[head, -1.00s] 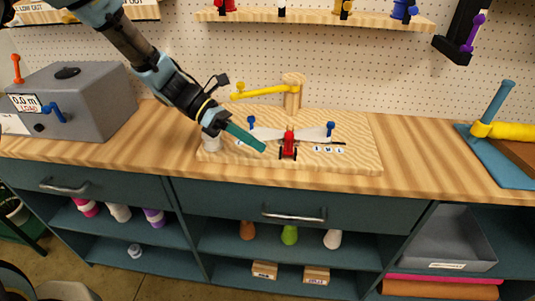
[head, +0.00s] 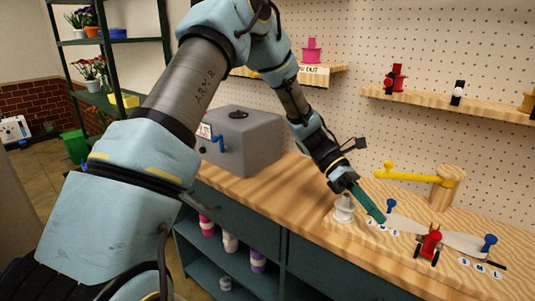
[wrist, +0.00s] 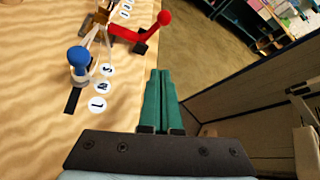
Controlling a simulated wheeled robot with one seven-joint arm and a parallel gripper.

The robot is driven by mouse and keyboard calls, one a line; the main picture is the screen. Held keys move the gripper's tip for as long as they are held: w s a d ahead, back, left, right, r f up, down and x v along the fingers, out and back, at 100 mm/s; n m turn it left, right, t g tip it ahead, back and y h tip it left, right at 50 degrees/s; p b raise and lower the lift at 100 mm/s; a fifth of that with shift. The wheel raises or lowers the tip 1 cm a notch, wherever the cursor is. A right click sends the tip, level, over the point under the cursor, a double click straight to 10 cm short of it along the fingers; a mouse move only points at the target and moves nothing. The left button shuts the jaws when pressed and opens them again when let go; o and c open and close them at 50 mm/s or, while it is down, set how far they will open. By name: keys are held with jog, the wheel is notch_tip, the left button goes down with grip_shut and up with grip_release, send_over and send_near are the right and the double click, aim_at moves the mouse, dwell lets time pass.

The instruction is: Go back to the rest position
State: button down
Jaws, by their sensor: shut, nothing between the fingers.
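My gripper (head: 378,215) has green fingers and is over the wooden board on the workbench (head: 300,180), beside a white spool (head: 344,208). In the wrist view my gripper (wrist: 160,78) shows its two fingers pressed together with nothing between them, beyond the bench's front edge in that picture. The board (head: 400,262) carries a bow-maker with a red part (head: 430,242), blue-topped pegs (head: 489,243) and pale ribbon-like wings. In the wrist view a blue-topped peg (wrist: 79,60) and a red lever (wrist: 150,28) stand left of the fingers.
A grey machine (head: 245,140) with a blue crank stands on the bench at left. A yellow arm on a wooden post (head: 447,188) rises behind the board. Shelves on the pegboard hold spools (head: 398,78). A green rack with flowers (head: 92,68) stands far left.

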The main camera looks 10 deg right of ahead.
jog(key=w+a+m+t+y, duration=0.1)
jog(key=w+a+m+t, duration=0.3)
jog(key=a, duration=0.8)
jog(key=w+a+m+t+y, duration=0.2)
jog(key=w+a+t, duration=0.2)
jog(key=w+a, duration=0.55)
jog(key=s+a+r+m+t+y, duration=0.1)
jog(key=a+m+t, duration=0.1)
jog(key=a, duration=0.8)
jog(key=s+a+r+m+t, duration=0.1)
jog(key=a+m+t, duration=0.2)
jog(key=a, duration=0.7)
jog(key=shift+s+a+r+y, duration=0.2)
jog(key=shift+s+r+y, duration=0.1)
jog(key=shift+y, duration=0.1)
